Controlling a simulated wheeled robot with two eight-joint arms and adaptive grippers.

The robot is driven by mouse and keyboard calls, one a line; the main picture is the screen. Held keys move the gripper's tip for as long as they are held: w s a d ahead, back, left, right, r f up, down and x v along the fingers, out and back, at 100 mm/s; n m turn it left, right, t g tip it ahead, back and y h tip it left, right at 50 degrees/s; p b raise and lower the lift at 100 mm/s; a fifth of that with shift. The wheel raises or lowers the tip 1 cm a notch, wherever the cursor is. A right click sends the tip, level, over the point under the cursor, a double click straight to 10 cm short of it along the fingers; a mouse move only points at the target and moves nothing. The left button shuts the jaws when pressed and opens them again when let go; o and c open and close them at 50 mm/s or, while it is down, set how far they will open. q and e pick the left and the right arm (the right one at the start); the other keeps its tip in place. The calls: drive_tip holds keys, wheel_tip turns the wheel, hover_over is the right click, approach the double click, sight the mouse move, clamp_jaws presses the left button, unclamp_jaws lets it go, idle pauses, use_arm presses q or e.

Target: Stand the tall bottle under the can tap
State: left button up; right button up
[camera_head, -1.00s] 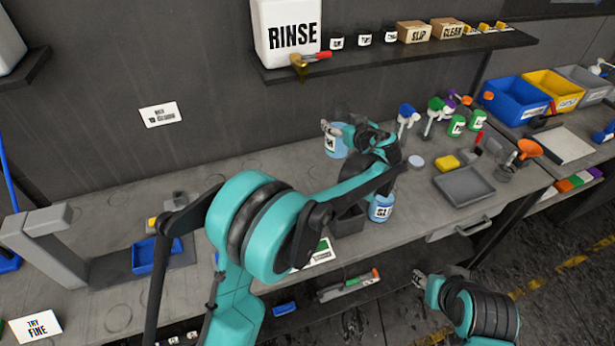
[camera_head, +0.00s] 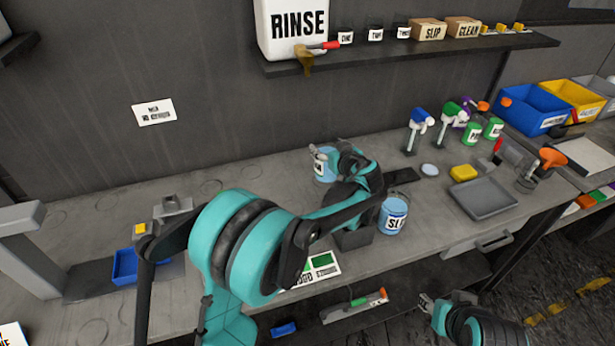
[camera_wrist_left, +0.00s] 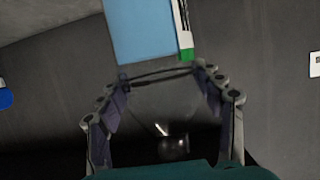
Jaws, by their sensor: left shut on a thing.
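The can is the white RINSE container (camera_head: 290,28) on the wall shelf in the head view. Its brass tap (camera_head: 306,62), with a red handle, hangs over the shelf's front edge. My left gripper (camera_head: 322,150) is shut on a clear bottle with blue liquid (camera_head: 324,168) and a white label, above or at the bench below the tap. I cannot tell whether its base touches the bench. In the left wrist view the fingers (camera_wrist_left: 165,85) flank its clear tapering part, with the blue part (camera_wrist_left: 142,32) beyond. My right gripper (camera_head: 428,303) is at lower right, its jaws unclear.
A SLIP bottle (camera_head: 392,214) stands close right of my left forearm. Spray bottles (camera_head: 420,128), a yellow sponge (camera_head: 463,173) and a grey tray (camera_head: 484,198) are farther right. A blue tray (camera_head: 126,268) sits left. The bench (camera_head: 190,190) behind my left arm is mostly clear.

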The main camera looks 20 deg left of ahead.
use_arm(q)
drive_tip(key=s+a+f+b, duration=0.1)
drive_tip(key=a+f+b, duration=0.2)
drive_tip(key=a+f, duration=0.3)
drive_tip(key=shift+s+f, duration=0.4)
drive_tip(key=shift+f, duration=0.45)
drive_tip(key=shift+f+b, duration=0.2)
drive_tip(key=shift+b, duration=0.2)
drive_tip(key=o, duration=1.4)
drive_tip(key=shift+r, duration=0.1)
